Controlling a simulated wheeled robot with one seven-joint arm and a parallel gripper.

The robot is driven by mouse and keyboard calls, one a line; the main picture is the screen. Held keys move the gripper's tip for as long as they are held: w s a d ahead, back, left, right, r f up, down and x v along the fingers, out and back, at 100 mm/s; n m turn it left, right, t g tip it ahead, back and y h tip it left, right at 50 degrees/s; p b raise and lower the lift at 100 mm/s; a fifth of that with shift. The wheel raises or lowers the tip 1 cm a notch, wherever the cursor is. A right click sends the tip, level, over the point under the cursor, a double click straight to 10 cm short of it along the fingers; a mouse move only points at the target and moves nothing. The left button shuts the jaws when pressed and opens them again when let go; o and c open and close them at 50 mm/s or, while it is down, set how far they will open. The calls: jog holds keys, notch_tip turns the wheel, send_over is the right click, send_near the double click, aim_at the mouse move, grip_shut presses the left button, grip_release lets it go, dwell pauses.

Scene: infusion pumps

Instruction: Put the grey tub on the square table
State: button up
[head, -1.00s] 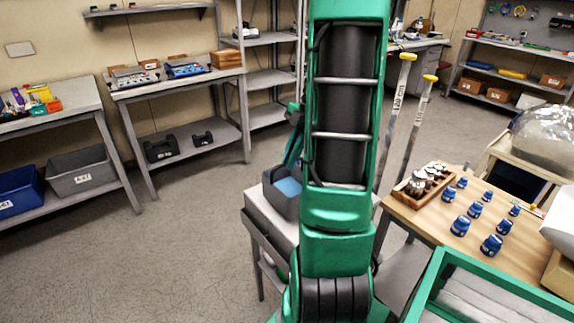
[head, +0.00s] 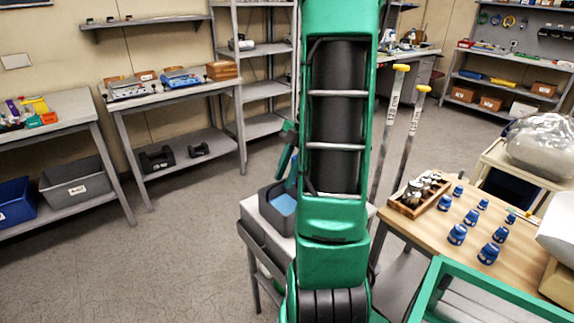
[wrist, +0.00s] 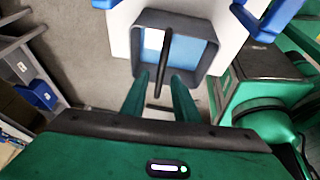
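The grey tub (head: 277,208) is a dark square container with a blue inside. It stands on a small light-topped stand (head: 250,213) behind my arm, which partly hides both. In the wrist view the grey tub (wrist: 199,80) is seen from above, with a dark bar like a handle across its opening. My gripper (wrist: 160,78) has two green fingers reaching the tub's near rim. They are apart, with the dark bar between them, and contact cannot be told. Which table is the square table is unclear; a wood-topped table (head: 400,222) stands at the right.
The wood-topped table holds a wooden tray (head: 405,206) and several blue-capped items. A green-framed tray (head: 430,290) is at the lower right. A labelled grey bin (head: 78,188) sits on a left shelf. Two yellow-topped poles (head: 397,95) stand behind. The left floor is clear.

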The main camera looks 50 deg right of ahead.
jog(key=v, duration=1.1)
jog(key=s+a+m+h, duration=0.1)
jog(key=a+m+h, duration=0.1)
jog(key=a+m, duration=1.05)
jog(key=s+a+f+m+g+h, duration=0.1)
jog(key=s+a+f+m, duration=0.1)
jog(key=s+a+m, duration=0.1)
jog(key=s+a+f+m+g+h, duration=0.1)
jog(key=s+a+f+m, duration=0.2)
jog(key=s+m, duration=0.3)
jog(key=shift+s+a, duration=0.7)
jog(key=shift+s, duration=0.5)
